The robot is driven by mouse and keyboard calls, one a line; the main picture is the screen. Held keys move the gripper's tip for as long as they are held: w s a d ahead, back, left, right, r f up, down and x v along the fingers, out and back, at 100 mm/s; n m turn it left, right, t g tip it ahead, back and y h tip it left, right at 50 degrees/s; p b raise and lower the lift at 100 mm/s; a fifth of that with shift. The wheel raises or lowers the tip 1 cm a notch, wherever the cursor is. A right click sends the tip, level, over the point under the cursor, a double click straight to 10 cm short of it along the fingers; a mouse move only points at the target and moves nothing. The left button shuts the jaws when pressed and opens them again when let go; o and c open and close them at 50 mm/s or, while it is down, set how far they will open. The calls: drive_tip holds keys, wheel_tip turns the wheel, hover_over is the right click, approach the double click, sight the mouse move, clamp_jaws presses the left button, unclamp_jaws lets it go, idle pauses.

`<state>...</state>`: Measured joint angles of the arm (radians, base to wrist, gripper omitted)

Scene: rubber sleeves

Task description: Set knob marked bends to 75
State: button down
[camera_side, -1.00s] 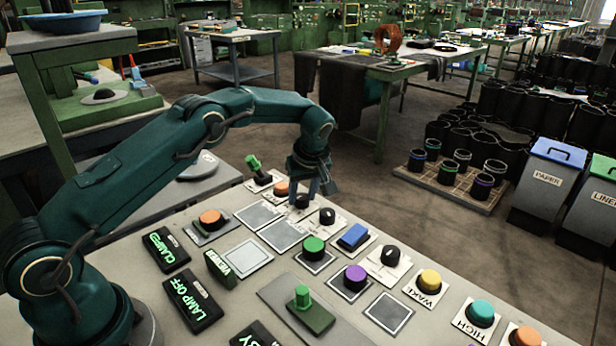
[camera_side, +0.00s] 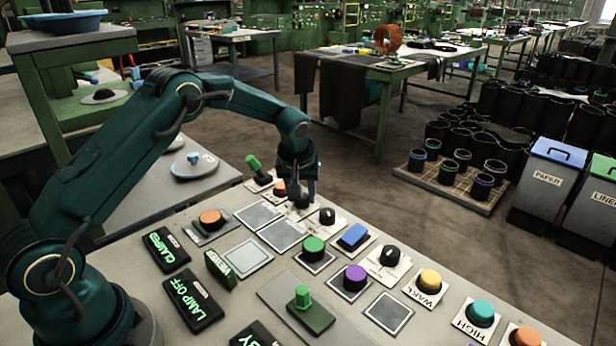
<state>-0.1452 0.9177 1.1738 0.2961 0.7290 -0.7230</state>
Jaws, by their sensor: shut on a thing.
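My gripper (camera_side: 304,195) points down at the far side of the panel, shut on a black knob (camera_side: 300,204). The fingers hide much of this knob, and its marking and setting cannot be read. A second black knob (camera_side: 327,216) with a pale pointer line stands just to the right on a white scale plate. A larger black knob (camera_side: 390,256) on a white plate is further right. The lettering on these plates is too small to read.
Close around my gripper are an orange button (camera_side: 280,188) and a green toggle lever (camera_side: 255,164). A green button (camera_side: 314,246), a blue rocker (camera_side: 354,235) and a purple button (camera_side: 355,277) stand nearer. Flat grey plates (camera_side: 282,234) lie left of the knobs.

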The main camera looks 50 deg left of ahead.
sight(294, 210)
drive_tip(key=m+h, duration=0.1)
drive_tip(key=m, duration=0.2)
drive_tip(key=m+t+h, duration=0.1)
drive_tip(key=m, duration=0.2)
drive_tip(key=shift+a+r+m, duration=0.1)
drive_tip(key=shift+a+m, duration=0.1)
drive_tip(key=shift+m, duration=0.2)
drive_tip(key=shift+h, duration=0.3)
drive_tip(key=shift+c, duration=2.2)
unclamp_jaws()
drive_tip(key=shift+v, duration=2.55)
